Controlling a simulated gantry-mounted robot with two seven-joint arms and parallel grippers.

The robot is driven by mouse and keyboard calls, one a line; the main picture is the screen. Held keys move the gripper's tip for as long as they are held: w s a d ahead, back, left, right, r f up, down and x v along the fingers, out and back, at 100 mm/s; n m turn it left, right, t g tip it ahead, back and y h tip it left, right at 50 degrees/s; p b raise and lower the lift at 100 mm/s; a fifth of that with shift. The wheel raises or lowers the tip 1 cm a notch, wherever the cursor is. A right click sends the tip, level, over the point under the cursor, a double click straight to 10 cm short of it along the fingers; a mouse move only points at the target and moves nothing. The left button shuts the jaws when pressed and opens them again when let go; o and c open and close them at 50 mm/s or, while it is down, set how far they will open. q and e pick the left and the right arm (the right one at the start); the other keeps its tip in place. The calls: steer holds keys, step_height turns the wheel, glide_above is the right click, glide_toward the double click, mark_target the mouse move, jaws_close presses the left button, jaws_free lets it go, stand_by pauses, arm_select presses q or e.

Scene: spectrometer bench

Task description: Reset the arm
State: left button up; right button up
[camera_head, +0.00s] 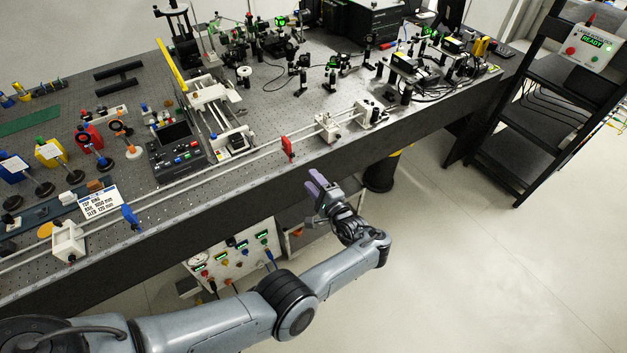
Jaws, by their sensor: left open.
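My left gripper (318,186) is at the end of the grey left arm, which comes in from the lower left and bends back up toward the bench. Its purple fingers point up and left, and it shows open with nothing between the fingers. In the picture it overlaps the front side of the optical bench (330,75), below the rail. I cannot tell the exact gap between the fingers and the bench. My right gripper is not in view.
A long rail (200,180) runs along the bench's front edge, with a red marker (287,149) and white blocks on it. A control panel (235,257) stands below. A black shelf rack (545,125) stands at right. The floor (480,280) at lower right is clear.

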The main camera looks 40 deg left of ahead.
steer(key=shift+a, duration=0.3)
